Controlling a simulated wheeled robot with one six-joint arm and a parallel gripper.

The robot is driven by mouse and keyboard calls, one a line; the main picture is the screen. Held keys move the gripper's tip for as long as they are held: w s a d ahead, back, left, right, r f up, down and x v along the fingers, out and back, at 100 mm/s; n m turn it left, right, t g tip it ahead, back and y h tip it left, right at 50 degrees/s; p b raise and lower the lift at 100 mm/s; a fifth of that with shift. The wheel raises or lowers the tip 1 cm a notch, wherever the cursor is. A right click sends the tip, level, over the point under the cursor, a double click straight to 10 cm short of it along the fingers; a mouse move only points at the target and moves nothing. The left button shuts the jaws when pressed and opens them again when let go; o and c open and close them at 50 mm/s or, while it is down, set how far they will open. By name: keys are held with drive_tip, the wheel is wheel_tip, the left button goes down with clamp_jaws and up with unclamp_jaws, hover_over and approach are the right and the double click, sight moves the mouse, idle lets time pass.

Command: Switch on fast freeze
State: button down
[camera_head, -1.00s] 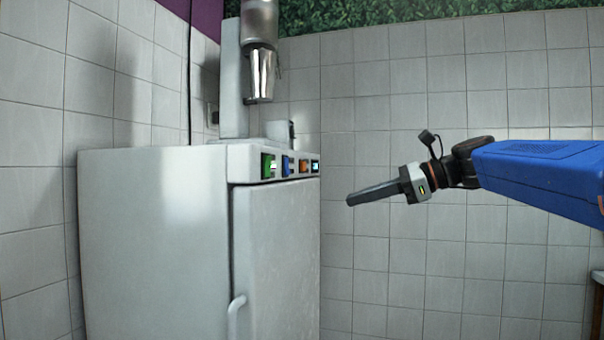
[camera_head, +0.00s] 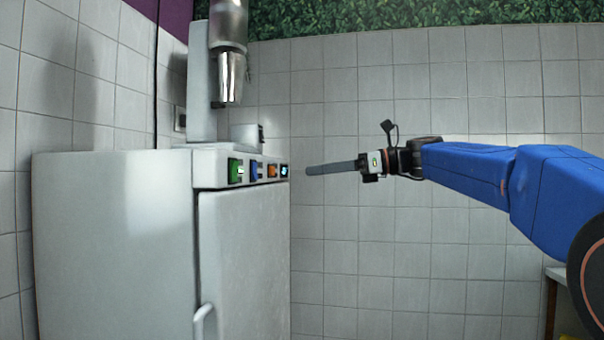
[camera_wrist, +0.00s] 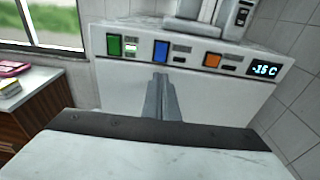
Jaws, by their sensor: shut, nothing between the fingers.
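The white freezer cabinet (camera_head: 115,230) stands left of centre in the head view. Its top front panel carries a green switch (camera_wrist: 114,46), a blue switch (camera_wrist: 160,51), an orange switch (camera_wrist: 211,60) and a lit temperature display (camera_wrist: 264,69). A small light beside the green switch is lit; those beside the blue and orange look dark. I cannot read which switch is fast freeze. My gripper (camera_head: 308,170) is shut and empty, apart from the panel, to its right in the head view. In the wrist view my gripper (camera_wrist: 160,77) points at the panel, just below the blue switch.
A machine with a metal cup (camera_head: 229,80) stands on top of the cabinet. The cabinet door has a handle (camera_head: 203,322). In the wrist view a wooden counter (camera_wrist: 38,110) with pink and yellow items stands at the left, under a window. Tiled walls surround the cabinet.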

sight(257, 178)
drive_tip(key=x, duration=1.3)
drive_tip(key=shift+s, duration=0.1)
